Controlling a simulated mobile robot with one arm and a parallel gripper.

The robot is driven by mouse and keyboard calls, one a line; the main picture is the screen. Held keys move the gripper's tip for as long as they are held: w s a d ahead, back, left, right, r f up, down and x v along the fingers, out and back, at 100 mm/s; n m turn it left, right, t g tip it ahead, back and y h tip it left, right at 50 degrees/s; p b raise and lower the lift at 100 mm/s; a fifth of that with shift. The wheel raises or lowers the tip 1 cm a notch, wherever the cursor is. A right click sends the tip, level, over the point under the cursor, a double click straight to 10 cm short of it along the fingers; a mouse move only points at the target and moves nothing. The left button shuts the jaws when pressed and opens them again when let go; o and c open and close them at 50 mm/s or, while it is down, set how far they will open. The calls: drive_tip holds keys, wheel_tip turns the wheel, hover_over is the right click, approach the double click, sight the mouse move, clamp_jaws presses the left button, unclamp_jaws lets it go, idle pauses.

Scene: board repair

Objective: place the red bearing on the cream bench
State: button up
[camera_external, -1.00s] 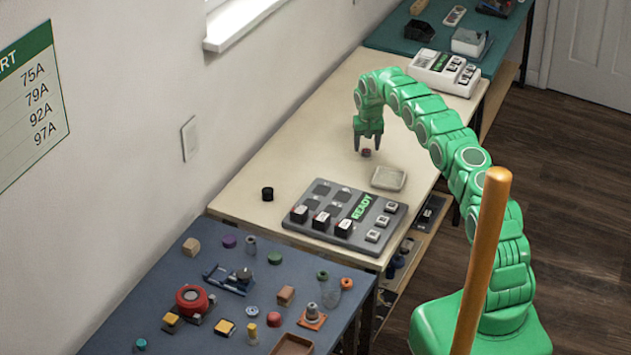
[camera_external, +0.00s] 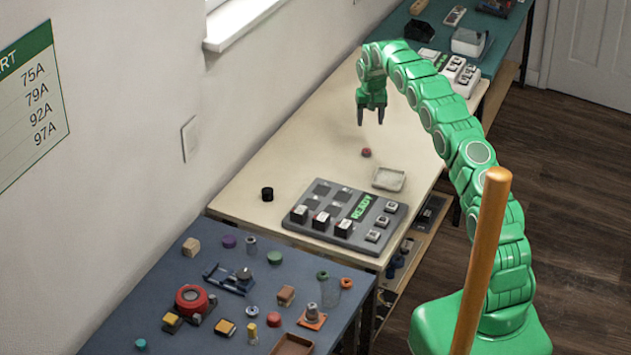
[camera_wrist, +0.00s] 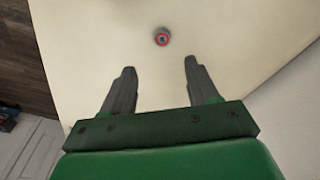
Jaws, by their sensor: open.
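The red bearing (camera_external: 366,152) is a small round red piece lying on the cream bench (camera_external: 322,128), just behind the pale shallow tray. It stands apart from the tray. In the wrist view the bearing (camera_wrist: 161,37) shows a red ring with a dark centre, on the bare bench (camera_wrist: 100,30) beyond my fingertips. My gripper (camera_external: 371,122) is open and empty above the bench, a little above and behind the bearing. In the wrist view my gripper (camera_wrist: 160,65) has its two grey fingers wide apart with nothing between them.
The pale tray (camera_external: 388,179) and a grey panel reading READY (camera_external: 345,215) stand in front of the bearing. A black cylinder (camera_external: 267,194) is to the left. A blue table (camera_external: 185,270) with several parts is nearer. The bench behind the bearing is clear.

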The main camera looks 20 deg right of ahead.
drive_tip(key=s+d+r+g, duration=0.1)
drive_tip(key=s+r, duration=0.8)
drive_tip(key=s, duration=0.5)
drive_tip(key=s+d+r+g, duration=0.1)
drive_tip(key=s+r, duration=0.9)
drive_tip(key=s, duration=0.3)
drive_tip(key=s+a+n+g, duration=0.1)
drive_tip(key=s+n, duration=0.1)
drive_tip(key=s, duration=3.8)
drive_tip(key=shift+s+a+f, duration=0.3)
drive_tip(key=shift+f, duration=0.15)
